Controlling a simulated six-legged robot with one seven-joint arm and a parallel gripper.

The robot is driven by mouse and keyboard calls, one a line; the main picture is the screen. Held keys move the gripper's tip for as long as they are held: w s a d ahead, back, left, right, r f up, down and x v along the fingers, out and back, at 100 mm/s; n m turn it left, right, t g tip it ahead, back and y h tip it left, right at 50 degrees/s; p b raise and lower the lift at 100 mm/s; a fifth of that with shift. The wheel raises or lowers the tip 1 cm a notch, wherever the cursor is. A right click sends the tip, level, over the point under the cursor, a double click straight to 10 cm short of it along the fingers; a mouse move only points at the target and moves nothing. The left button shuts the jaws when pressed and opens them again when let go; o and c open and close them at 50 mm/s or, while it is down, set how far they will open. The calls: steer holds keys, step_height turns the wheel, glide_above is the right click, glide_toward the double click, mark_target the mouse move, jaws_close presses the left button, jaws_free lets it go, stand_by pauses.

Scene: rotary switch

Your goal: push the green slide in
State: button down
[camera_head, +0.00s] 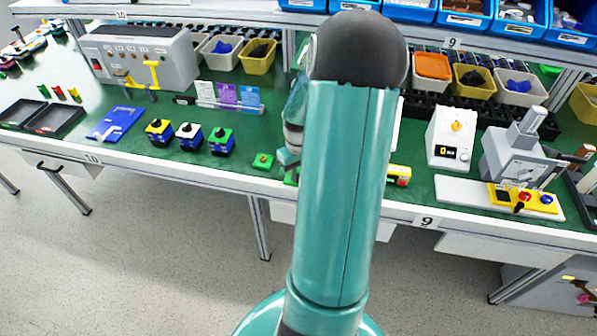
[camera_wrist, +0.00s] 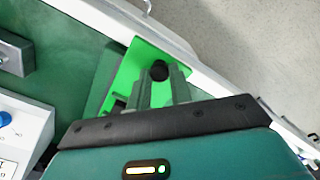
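The green slide (camera_wrist: 140,62) is a bright green flat plate with a round black knob (camera_wrist: 158,70), seen in the wrist view near the table's white edge. My gripper (camera_wrist: 163,80) reaches over the plate from below in that view. Its two grey fingers stand a little apart, with the knob at their tips. I cannot tell whether the fingers touch the knob or are shut on it. In the head view my teal arm hides most of this spot. Only a bit of green (camera_head: 291,178) shows left of the arm, at the table's front edge.
A small green block (camera_head: 263,161) and three coloured button boxes (camera_head: 189,136) stand to the left. A white device (camera_head: 452,138) and a grey machine (camera_head: 515,155) stand to the right. In the wrist view, a white box with a blue knob (camera_wrist: 5,119) is at the left.

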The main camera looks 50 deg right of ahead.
steer(key=w+d, duration=0.1)
steer(key=d, duration=0.1)
steer(key=w+d, duration=0.1)
steer(key=d, duration=0.2)
steer(key=w+d, duration=0.1)
steer(key=d, duration=0.2)
steer(key=shift+w, duration=0.2)
steer(key=c, duration=1.3)
jaws_free()
steer(key=shift+o, duration=0.2)
step_height(320, 180, up, 14)
steer(key=shift+c, duration=0.2)
